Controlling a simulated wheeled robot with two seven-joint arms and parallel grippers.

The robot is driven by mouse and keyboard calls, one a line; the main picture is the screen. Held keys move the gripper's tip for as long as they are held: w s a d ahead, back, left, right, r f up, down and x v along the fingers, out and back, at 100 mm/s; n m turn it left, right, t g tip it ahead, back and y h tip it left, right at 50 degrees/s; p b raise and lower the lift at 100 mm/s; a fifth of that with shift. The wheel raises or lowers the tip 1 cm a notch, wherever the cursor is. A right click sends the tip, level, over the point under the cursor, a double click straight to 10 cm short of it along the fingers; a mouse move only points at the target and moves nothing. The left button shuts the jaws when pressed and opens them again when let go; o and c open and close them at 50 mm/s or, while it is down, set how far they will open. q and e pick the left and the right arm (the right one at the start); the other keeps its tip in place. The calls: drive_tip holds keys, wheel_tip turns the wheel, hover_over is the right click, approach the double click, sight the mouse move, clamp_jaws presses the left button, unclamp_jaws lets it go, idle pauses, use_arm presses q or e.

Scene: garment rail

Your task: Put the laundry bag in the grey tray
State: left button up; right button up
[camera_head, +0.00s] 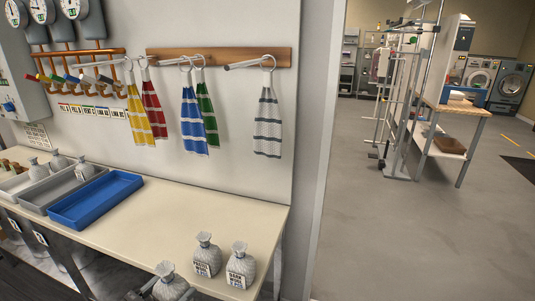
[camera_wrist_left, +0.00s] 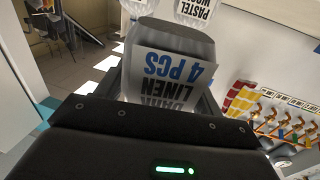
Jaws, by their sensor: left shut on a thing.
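My left gripper (camera_head: 150,291) is at the bottom edge of the head view, low over the front of the table. It is shut on a grey laundry bag (camera_head: 172,278) with a tied neck. In the left wrist view the held bag (camera_wrist_left: 172,37) has a white label reading upside down, with LINEN and 4 PCS legible. The grey tray (camera_head: 28,209) lies at the far left of the table, between a white tray and a blue tray, well away from the gripper. My right gripper is not in view.
Two more labelled bags (camera_head: 206,256) (camera_head: 241,266) stand at the table's right front. The blue tray (camera_head: 97,199) is empty. The white tray (camera_head: 12,190) holds bags. Towels hang from wall hooks above. The table (camera_head: 190,211) is clear between blue tray and bags.

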sight(175, 273)
use_arm(q)
drive_tip(key=shift+w+r, duration=0.15)
drive_tip(key=shift+r, duration=0.15)
drive_tip(key=shift+w+a+f+y, duration=0.1)
drive_tip(key=shift+w+a+y, duration=0.05)
drive_tip(key=shift+a+y, duration=0.2)
drive_tip(key=n+y, duration=0.1)
drive_tip(key=w+a+n+t+y, duration=0.1)
drive_tip(key=y, duration=0.1)
drive_tip(key=shift+w+a+r, duration=0.1)
drive_tip(key=shift+a+r, duration=0.2)
drive_tip(key=shift+r, duration=0.05)
drive_tip(key=shift+w+a+r+n+t+y, duration=0.1)
drive_tip(key=shift+n+t+y, duration=0.1)
drive_tip(key=shift+n+y, duration=0.2)
drive_tip(key=shift+w+a+r+n+t+y, duration=0.1)
drive_tip(key=shift+n+t+y, duration=0.15)
drive_tip(key=shift+n, duration=0.15)
drive_tip(key=shift+w+d+r+n+y, duration=0.15)
drive_tip(key=shift+n+y, duration=0.25)
drive_tip(key=shift+y, duration=0.2)
drive_tip(key=shift+w+d+r+n+y, duration=0.15)
drive_tip(key=shift+d+n+y, duration=0.1)
drive_tip(key=shift+y, duration=0.25)
drive_tip(key=shift+d+r+n+y, duration=0.15)
drive_tip(key=shift+d+n+y, duration=0.1)
drive_tip(key=shift+y, duration=0.25)
drive_tip(key=shift+w+d+r+y, duration=0.15)
drive_tip(key=shift+d+r+y, duration=0.15)
drive_tip(key=shift+d+r, duration=0.35)
